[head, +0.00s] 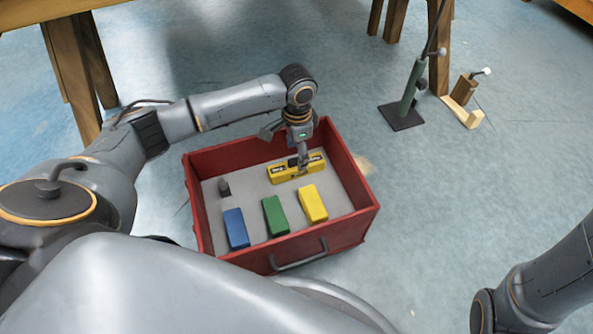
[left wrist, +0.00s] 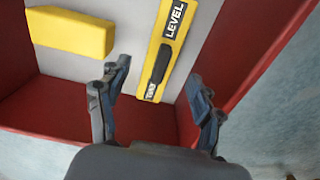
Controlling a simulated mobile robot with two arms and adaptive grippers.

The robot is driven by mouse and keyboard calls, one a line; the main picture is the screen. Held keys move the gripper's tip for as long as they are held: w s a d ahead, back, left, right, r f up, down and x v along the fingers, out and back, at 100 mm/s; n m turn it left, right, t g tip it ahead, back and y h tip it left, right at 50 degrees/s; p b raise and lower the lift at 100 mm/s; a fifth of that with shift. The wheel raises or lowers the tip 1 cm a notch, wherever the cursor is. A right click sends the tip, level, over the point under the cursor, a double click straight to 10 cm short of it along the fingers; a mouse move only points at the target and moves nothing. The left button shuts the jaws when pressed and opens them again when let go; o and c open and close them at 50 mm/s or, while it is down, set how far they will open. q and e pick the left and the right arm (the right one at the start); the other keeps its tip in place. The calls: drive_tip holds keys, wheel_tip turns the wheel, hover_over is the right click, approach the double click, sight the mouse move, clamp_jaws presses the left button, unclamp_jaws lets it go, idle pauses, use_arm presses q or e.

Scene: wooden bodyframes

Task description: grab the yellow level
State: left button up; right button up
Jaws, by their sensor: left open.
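The yellow level (head: 284,173) lies in the red drawer box, near its far side, and has black panels on it. In the left wrist view the level (left wrist: 178,55) has "LEVEL" lettering and runs up between the fingers. My left gripper (head: 304,165) is over the level's right part in the head view. In the left wrist view the gripper (left wrist: 158,88) is open, with one finger on each side of the level's near end and gaps between. I cannot tell how high above it the fingertips are. My right gripper is not in view.
The red box (head: 345,228) has raised walls and a front handle (head: 299,261). Blue (head: 236,228), green (head: 275,216) and yellow (head: 313,203) blocks and a small dark object (head: 224,188) lie inside. A green stand (head: 408,95) and wooden piece (head: 461,105) stand on the floor.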

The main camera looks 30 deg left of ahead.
sight(296, 158)
use_arm(q)
wheel_tip(296, 158, down, 3)
drive_tip(key=shift+a+b, duration=0.1)
drive_tip(key=shift+b, duration=0.9)
drive_tip(key=shift+f+b, duration=0.35)
drive_tip(key=shift+f, duration=0.05)
drive_tip(key=shift+r, duration=0.1)
clamp_jaws()
